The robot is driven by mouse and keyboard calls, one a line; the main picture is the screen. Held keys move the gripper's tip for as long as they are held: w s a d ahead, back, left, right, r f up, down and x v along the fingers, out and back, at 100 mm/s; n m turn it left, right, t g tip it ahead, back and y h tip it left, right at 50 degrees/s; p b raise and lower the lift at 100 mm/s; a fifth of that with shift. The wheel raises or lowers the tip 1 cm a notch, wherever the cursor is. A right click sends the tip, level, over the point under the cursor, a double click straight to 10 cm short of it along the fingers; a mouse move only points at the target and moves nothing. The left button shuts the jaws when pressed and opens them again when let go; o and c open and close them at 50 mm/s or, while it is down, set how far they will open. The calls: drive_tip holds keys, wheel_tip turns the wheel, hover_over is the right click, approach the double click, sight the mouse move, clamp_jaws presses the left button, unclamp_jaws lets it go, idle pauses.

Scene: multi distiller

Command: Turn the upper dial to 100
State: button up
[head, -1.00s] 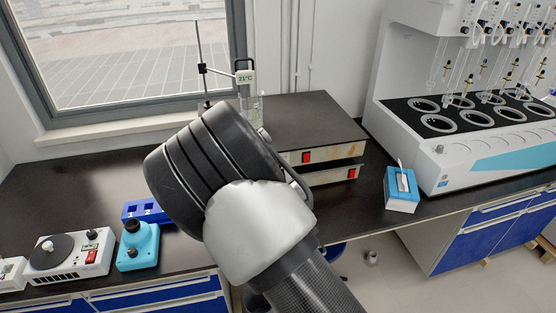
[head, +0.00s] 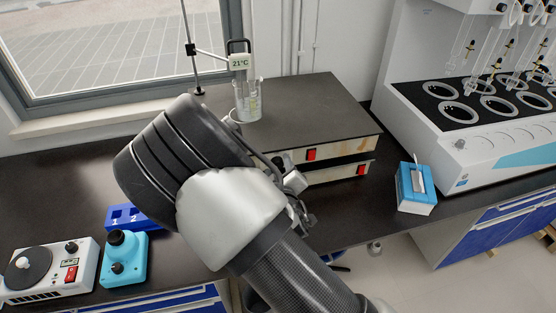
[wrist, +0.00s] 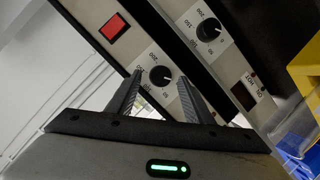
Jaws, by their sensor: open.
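Two hot plates are stacked on the bench; the upper one (head: 300,105) has a dark top and a red switch. In the wrist view, its black upper dial (wrist: 160,75) sits on a white scale, and its setting is too small to read. The dial of the lower hot plate (wrist: 208,30) is to its right in that view. My gripper (wrist: 158,84) is open, with one finger on each side of the upper dial in the picture; I cannot tell whether they touch it. My arm hides the plates' left front in the head view.
A glass beaker (head: 247,103) stands on the upper plate under a 21°C thermometer (head: 239,62) on a stand. A blue box (head: 416,190) lies right of the plates. A teal device (head: 124,262) and white stirrer (head: 62,266) are at left. A distiller (head: 500,145) stands at right.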

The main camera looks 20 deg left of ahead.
drive_tip(key=shift+w+a, duration=0.1)
drive_tip(key=shift+w, duration=0.1)
drive_tip(key=c, duration=1)
drive_tip(key=shift+c, duration=0.2)
